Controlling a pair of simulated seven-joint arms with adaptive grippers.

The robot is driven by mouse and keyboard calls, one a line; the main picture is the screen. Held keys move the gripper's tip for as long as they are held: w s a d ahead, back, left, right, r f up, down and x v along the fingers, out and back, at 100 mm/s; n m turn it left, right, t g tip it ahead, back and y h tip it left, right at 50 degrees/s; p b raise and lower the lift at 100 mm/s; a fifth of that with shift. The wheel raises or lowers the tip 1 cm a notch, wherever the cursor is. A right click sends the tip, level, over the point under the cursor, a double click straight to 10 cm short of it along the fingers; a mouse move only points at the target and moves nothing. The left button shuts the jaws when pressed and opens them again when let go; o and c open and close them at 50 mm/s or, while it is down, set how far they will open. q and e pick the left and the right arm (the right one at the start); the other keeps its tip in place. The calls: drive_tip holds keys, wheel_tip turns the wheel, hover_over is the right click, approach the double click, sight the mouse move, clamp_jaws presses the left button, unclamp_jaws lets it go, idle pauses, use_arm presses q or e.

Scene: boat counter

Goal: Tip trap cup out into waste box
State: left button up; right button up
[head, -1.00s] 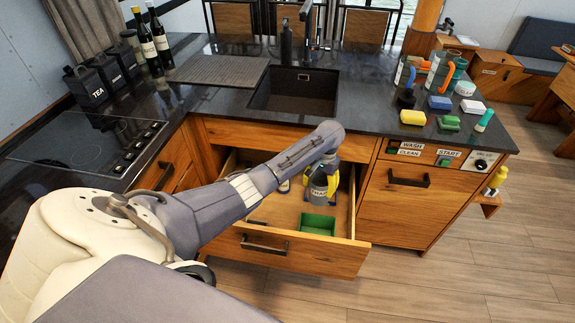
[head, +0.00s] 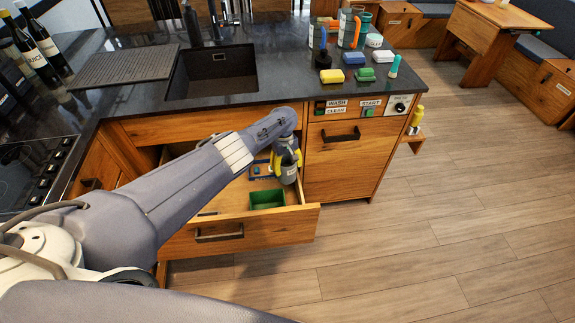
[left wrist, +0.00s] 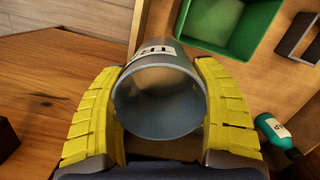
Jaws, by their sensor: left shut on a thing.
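My left gripper (head: 287,158) has yellow fingers and is shut on the grey trap cup (head: 289,173), near the right wall of the open drawer. In the left wrist view the trap cup (left wrist: 157,102) is between both yellow fingers, its round mouth facing the camera and part of a white label showing. I cannot make out any contents in it. The green waste box (head: 267,193) sits in the drawer, left of and nearer than the cup. The waste box also shows in the left wrist view (left wrist: 268,32), open, beyond the cup. My right gripper is not in view.
The drawer front (head: 215,236) stands pulled out below the sink (head: 212,75). A blue item (head: 262,169) lies in the drawer behind the waste box. A teal bottle (left wrist: 275,131) lies near the right finger. Sponges and containers stand on the counter, right.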

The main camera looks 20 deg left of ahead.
sight(282, 173)
use_arm(q)
drive_tip(key=shift+w+a, duration=0.15)
drive_tip(key=shift+t, duration=0.4)
drive_tip(key=shift+s+r+t+h, duration=0.2)
drive_tip(key=shift+s+t+h, duration=0.1)
drive_tip(key=shift+s+t, duration=0.2)
drive_tip(key=shift+s+a+f+t+h, duration=0.2)
drive_tip(key=shift+s+f+t+h, duration=0.15)
drive_tip(key=shift+s+t, duration=0.35)
drive_tip(key=shift+s+a+f+t+h, duration=0.15)
drive_tip(key=shift+s+f+t+h, duration=0.15)
drive_tip(key=shift+t, duration=0.6)
drive_tip(key=shift+s+a+f+t, duration=0.1)
drive_tip(key=shift+s+t, duration=0.15)
drive_tip(key=shift+t, duration=0.05)
drive_tip(key=shift+s, duration=0.15)
drive_tip(key=shift+s+a+r+t, duration=0.1)
drive_tip(key=shift+s+r+t, duration=0.15)
drive_tip(key=shift+t, duration=0.15)
drive_tip(key=shift+s+a+r+t+h, duration=0.15)
drive_tip(key=shift+s+t+h, duration=0.1)
drive_tip(key=shift+t+h, duration=0.15)
